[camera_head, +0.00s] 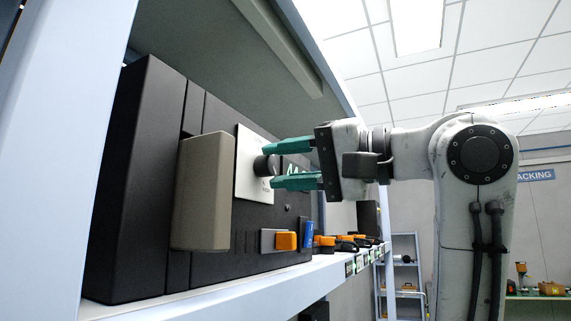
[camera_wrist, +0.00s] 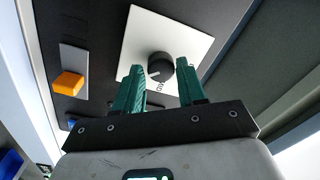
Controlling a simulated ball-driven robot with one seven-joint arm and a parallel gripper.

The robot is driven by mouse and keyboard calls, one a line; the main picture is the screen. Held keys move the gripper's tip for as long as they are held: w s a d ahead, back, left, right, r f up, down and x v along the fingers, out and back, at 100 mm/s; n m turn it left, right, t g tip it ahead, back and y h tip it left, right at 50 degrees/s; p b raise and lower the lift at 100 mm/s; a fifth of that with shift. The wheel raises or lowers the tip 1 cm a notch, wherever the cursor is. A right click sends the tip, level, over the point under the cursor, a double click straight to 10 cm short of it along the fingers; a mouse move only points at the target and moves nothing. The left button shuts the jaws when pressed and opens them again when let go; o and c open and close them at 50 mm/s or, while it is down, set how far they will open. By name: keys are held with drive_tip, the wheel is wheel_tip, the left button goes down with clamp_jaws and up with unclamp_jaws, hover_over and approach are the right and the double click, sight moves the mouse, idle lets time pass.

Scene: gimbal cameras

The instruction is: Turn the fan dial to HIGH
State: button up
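The fan dial (camera_head: 264,165) is a round black knob on a white square plate (camera_head: 246,178), set on the front of a black cabinet (camera_head: 131,190). In the wrist view the dial (camera_wrist: 160,65) sits on the plate (camera_wrist: 139,32), with dark lettering beside it that I cannot fully read. My gripper (camera_head: 279,165) has teal fingers, spread apart and pointing at the dial. In the wrist view the fingertips (camera_wrist: 160,69) stand to either side of the dial, with a visible gap on the right. Contact cannot be told. The dial's setting is unclear.
A beige block-shaped part (camera_head: 202,192) juts from the cabinet left of the plate. An orange switch (camera_head: 286,241) is below the plate; it also shows in the wrist view (camera_wrist: 68,83). Several orange and black items line the shelf (camera_head: 240,297). A shelf panel hangs above.

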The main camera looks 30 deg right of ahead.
drive_tip(key=o, duration=0.3)
drive_tip(key=b+v, duration=0.3)
drive_tip(key=v, duration=0.7)
drive_tip(key=shift+s+d+b, duration=0.2)
drive_tip(key=shift+s+b, duration=0.1)
drive_tip(key=shift+b, duration=0.05)
